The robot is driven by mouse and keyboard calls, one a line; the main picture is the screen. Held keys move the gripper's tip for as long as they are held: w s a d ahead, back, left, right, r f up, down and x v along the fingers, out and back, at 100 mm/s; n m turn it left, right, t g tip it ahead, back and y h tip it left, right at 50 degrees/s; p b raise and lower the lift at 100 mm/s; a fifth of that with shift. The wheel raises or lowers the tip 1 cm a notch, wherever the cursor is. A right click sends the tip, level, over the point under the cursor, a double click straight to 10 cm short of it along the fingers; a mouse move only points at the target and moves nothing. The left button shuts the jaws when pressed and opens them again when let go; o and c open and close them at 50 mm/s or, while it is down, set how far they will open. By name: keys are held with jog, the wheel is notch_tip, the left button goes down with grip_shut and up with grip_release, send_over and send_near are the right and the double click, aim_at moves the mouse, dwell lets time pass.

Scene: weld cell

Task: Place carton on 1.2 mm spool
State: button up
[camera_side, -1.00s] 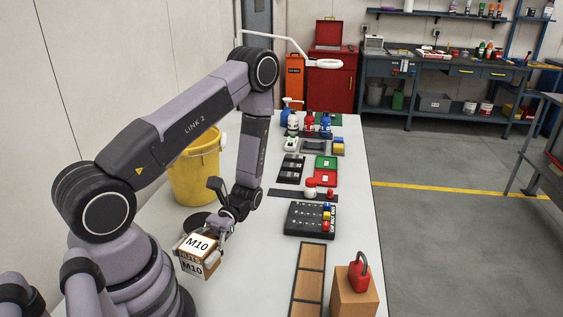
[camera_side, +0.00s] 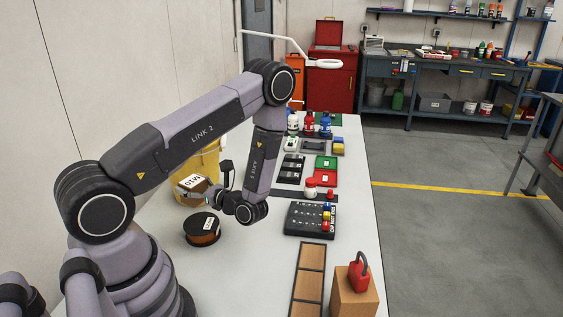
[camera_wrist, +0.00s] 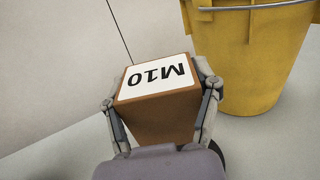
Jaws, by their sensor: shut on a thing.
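The carton is a brown box with a white label reading M10; it shows in the side view (camera_side: 193,186) and in the wrist view (camera_wrist: 156,98). My gripper (camera_wrist: 160,93) is shut on the carton, one finger on each side. In the side view my gripper (camera_side: 203,192) holds it tilted, above the table and in front of the yellow bucket. A dark spool with copper-coloured winding (camera_side: 202,230) lies flat on the table, nearer the camera than the carton. It has a small white label, too small to read. The spool's top is bare.
The yellow bucket (camera_side: 209,158) stands behind the carton, close to it in the wrist view (camera_wrist: 252,55). A black case (camera_side: 310,220), a wooden tray (camera_side: 309,274) and a box with a red padlock (camera_side: 356,296) are to the right. The table around the spool is clear.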

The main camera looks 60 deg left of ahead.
notch_tip(320, 180, down, 7)
jog(key=shift+f, duration=0.15)
jog(key=shift+f, duration=0.1)
dwell(0.3)
jog(key=o, duration=1.3)
jog(key=shift+f, duration=0.1)
